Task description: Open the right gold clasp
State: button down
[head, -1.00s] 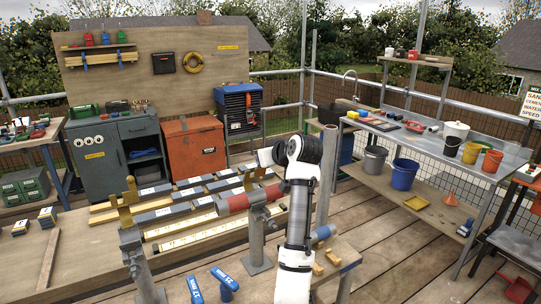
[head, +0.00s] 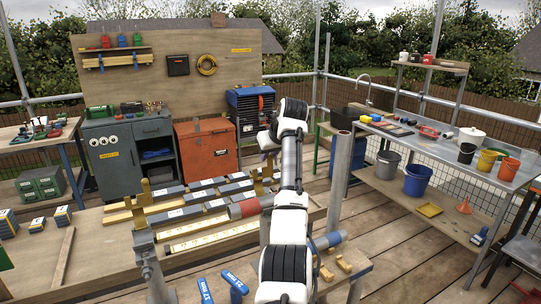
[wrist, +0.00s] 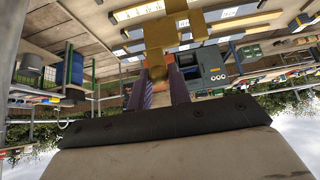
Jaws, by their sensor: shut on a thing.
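The right gold clasp (wrist: 160,38) fills the upper middle of the wrist view, which is upside down. My gripper (wrist: 160,75) is shut on its near end, with one finger on each side. I cannot tell how far the right clasp is turned.
A red-banded pipe (head: 245,208) lies near the right clasp. Grey bars and yellow rulers (head: 205,232) lie on the wooden bench (head: 105,235). A vertical metal post (head: 340,180) stands close right of my arm. Blue-handled tools (head: 235,283) lie in front.

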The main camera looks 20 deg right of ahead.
dwell(0.4)
jog(key=c, duration=1.3)
grip_release()
jog(key=b+v, duration=0.4)
jog(key=v, duration=0.9)
jog(key=shift+s+r, duration=0.2)
jog(key=shift+r, duration=0.15)
